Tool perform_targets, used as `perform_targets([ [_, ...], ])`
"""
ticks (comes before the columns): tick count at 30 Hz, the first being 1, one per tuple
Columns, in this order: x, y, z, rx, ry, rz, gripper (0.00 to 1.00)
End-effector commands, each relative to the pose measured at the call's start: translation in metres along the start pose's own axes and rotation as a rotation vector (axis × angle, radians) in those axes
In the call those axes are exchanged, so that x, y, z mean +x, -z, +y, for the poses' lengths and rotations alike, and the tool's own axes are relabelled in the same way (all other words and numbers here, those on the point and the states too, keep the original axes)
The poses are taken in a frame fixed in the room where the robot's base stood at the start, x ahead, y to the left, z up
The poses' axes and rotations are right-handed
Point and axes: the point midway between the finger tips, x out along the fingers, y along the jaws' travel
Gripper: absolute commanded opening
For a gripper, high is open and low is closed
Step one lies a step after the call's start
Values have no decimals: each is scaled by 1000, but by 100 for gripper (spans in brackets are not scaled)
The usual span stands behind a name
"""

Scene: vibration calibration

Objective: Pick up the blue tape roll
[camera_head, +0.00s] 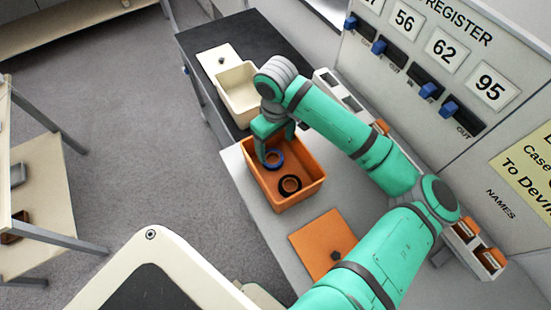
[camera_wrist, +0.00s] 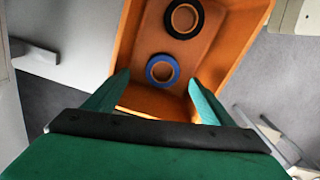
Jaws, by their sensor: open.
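The blue tape roll (camera_head: 274,159) lies flat inside the orange bin (camera_head: 313,188). A black tape roll (camera_head: 290,185) lies in the same bin, apart from it. In the wrist view the blue tape roll (camera_wrist: 162,69) is between and ahead of the fingers of my gripper (camera_wrist: 160,92), and the black tape roll (camera_wrist: 184,19) is farther off. My gripper (camera_head: 273,150) is over the far part of the bin. Its fingers are open and hold nothing. In the head view my gripper partly hides the bin's far side.
A cream bin (camera_head: 237,95) stands beyond the orange bin on a dark counter (camera_head: 232,33). An orange lid (camera_head: 322,243) lies on the grey bench in front. A panel (camera_head: 430,100) with numbered slots and blue switches rises at right. The orange bin's walls surround the rolls.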

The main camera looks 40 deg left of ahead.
Motion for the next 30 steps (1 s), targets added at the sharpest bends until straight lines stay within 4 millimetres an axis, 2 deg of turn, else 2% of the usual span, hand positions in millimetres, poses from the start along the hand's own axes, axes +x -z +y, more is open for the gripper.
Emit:
perform_targets([
  [3, 15, 1, -1, -1, 1, 0, 77],
  [10, 29, 1, -2, -2, 1, 0, 77],
  [19, 68, 2, -5, 1, 0, 0, 77],
  [29, 74, 3, -5, 1, 0, 1, 77],
  [30, 74, 3, -5, 1, 0, 1, 67],
])
